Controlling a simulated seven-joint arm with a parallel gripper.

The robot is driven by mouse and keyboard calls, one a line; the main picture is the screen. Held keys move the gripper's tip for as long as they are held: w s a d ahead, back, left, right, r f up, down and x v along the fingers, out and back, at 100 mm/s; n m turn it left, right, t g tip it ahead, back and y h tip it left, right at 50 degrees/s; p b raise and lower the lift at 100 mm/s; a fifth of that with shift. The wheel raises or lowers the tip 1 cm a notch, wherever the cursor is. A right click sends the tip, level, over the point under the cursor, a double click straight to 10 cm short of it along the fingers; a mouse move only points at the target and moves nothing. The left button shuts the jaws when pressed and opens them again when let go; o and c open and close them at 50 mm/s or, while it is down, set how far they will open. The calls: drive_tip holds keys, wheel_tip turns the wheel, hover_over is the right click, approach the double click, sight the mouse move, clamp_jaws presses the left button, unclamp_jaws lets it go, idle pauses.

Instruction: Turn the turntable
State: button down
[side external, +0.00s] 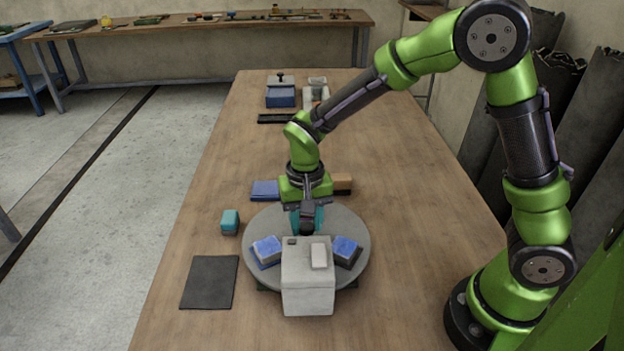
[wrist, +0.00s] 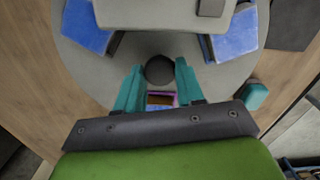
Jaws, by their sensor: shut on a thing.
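The turntable (side external: 350,222) is a round grey disc lying on the wooden table; it also fills the middle of the wrist view (wrist: 85,75). A dark round knob (wrist: 159,70) stands on the disc near its far edge as the side view sees it. My gripper (side external: 306,217) points down over that part of the disc. Its teal fingers (wrist: 158,80) are on either side of the knob and shut on it. A light grey block (side external: 308,290) and two blue-topped pieces, one left (side external: 267,250) and one right (side external: 346,250), are on the disc. The knob's base is hidden.
A small teal block (side external: 230,221) and a dark flat mat (side external: 209,282) lie left of the disc. A blue pad (side external: 265,190) and an orange-brown block (side external: 342,183) lie behind it. The table's right side is mostly clear.

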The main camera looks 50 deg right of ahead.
sight(306, 226)
drive_tip(key=shift+r+m, duration=0.1)
drive_tip(key=shift+m, duration=6)
drive_tip(key=c, duration=0.7)
unclamp_jaws()
wheel_tip(306, 226, up, 17)
